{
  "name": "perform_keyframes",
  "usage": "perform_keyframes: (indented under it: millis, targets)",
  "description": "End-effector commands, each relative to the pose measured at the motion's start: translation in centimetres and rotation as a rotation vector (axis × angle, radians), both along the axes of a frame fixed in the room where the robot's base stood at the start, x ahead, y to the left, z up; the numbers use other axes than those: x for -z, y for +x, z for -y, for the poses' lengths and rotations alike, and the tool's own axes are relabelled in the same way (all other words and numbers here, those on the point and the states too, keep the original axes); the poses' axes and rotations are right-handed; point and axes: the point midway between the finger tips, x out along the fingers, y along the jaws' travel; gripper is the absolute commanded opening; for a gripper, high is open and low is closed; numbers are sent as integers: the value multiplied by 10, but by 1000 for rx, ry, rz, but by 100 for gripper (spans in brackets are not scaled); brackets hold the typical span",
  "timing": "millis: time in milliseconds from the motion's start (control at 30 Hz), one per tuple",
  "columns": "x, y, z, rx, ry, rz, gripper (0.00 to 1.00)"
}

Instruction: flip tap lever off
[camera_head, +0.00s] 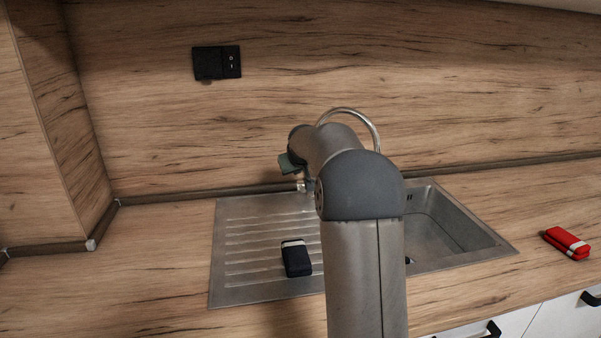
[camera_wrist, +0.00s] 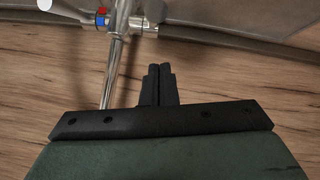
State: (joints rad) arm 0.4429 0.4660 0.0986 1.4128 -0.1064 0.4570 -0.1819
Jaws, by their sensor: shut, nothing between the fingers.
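The chrome tap stands at the back of the steel sink; its arched spout (camera_head: 352,112) shows above my arm, which hides most of its body. In the wrist view the tap body (camera_wrist: 120,22) is at the top, with red and blue marks beside it. A chrome lever (camera_wrist: 68,11) sticks out to the left from near these marks, its tip at the picture's top edge. My gripper (camera_wrist: 158,70) is shut and empty, its black fingers together to the right of the spout, apart from the lever in the picture. In the head view the fingers are hidden; only the green hand shows.
The sink (camera_head: 262,210) has a ribbed drainer on the left and a basin on the right. A dark blue and white item (camera_head: 296,260) lies on the drainer. A red item (camera_head: 567,243) lies on the right counter. A black socket (camera_head: 216,62) is on the splashback.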

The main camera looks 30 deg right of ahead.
Motion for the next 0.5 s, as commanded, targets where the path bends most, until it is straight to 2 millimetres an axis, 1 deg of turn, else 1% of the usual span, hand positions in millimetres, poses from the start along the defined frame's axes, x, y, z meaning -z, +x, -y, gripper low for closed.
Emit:
perform_keyframes:
  millis: [33,200,400,500]
  targets:
    - [-12,-9,-3,0,-2,5,0]
    - [-35,-38,-15,0,-3,6,0]
    - [-57,-62,-24,0,-3,5,0]
    - [-63,-68,-27,-1,-2,5,0]
